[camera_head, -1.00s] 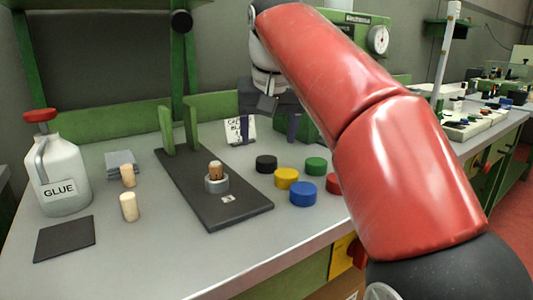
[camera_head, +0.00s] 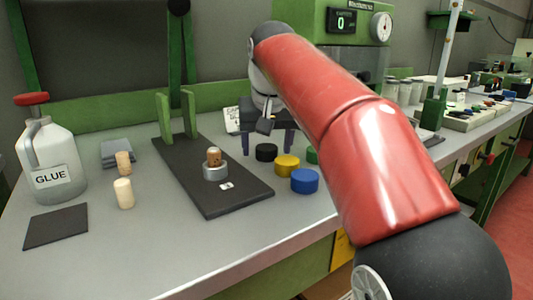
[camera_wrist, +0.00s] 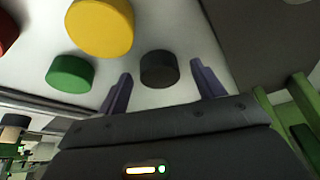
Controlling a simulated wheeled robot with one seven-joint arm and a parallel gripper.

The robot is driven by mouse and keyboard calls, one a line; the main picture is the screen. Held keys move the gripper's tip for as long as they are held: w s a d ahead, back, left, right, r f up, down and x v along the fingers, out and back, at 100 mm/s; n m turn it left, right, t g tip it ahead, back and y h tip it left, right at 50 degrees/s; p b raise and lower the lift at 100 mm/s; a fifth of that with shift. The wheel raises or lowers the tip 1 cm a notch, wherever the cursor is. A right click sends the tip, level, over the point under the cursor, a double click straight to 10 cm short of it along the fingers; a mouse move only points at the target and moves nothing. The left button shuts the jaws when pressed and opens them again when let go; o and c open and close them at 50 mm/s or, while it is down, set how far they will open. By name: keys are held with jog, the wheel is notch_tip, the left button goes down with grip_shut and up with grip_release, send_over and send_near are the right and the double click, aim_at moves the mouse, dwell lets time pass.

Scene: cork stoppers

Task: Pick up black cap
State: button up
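The black cap (camera_head: 266,152) is a short round disc on the grey bench, behind the yellow cap. In the wrist view the black cap (camera_wrist: 159,69) shows between my two purple fingers and slightly beyond their tips. My gripper (camera_head: 268,150) is open, with its fingers pointing down on either side of the cap in the head view. In the wrist view my gripper (camera_wrist: 160,72) holds nothing. I cannot tell how high the fingertips are above the bench.
The yellow cap (camera_head: 287,166) and blue cap (camera_head: 304,181) stand in front of the black one. The green cap (camera_head: 312,155) is partly hidden by my arm. A dark board (camera_head: 240,197) with a cork in a metal ring (camera_head: 215,171) lies to the left. A green machine (camera_head: 350,50) stands behind.

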jog(key=c, duration=1)
jog(key=shift+r, duration=0.15)
